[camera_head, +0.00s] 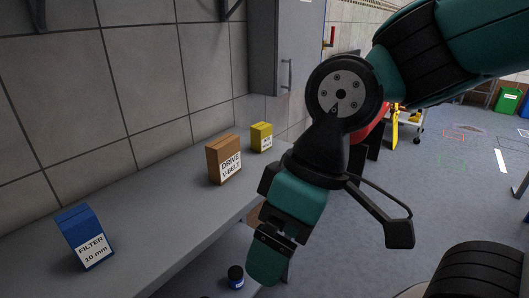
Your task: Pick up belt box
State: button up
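The belt box (223,161) is an orange-brown carton with a white label reading "DRIVE V-BELT". It stands upright on the grey shelf (150,218) along the wall, near the middle of the head view. My gripper (268,262) is at the end of my teal and black arm, lower right of the box in the picture and clearly apart from it. It points downward beside the shelf's front edge. Its fingers are not clearly visible, so I cannot tell whether it is open or shut. I see nothing held in it.
A blue box (84,238) labelled "FILTER 10 mm" stands at the shelf's near left. A smaller yellow box (261,137) stands behind the belt box. A dark blue jar (236,276) sits lower, below the shelf edge. A grey cabinet (287,50) hangs above the far end.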

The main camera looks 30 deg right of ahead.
aim_at(223, 154)
jog(key=z, duration=0.05)
jog(key=k, duration=0.6)
jog(key=u, duration=0.4)
jog(key=i, duration=1.45)
jog(key=z, duration=0.7)
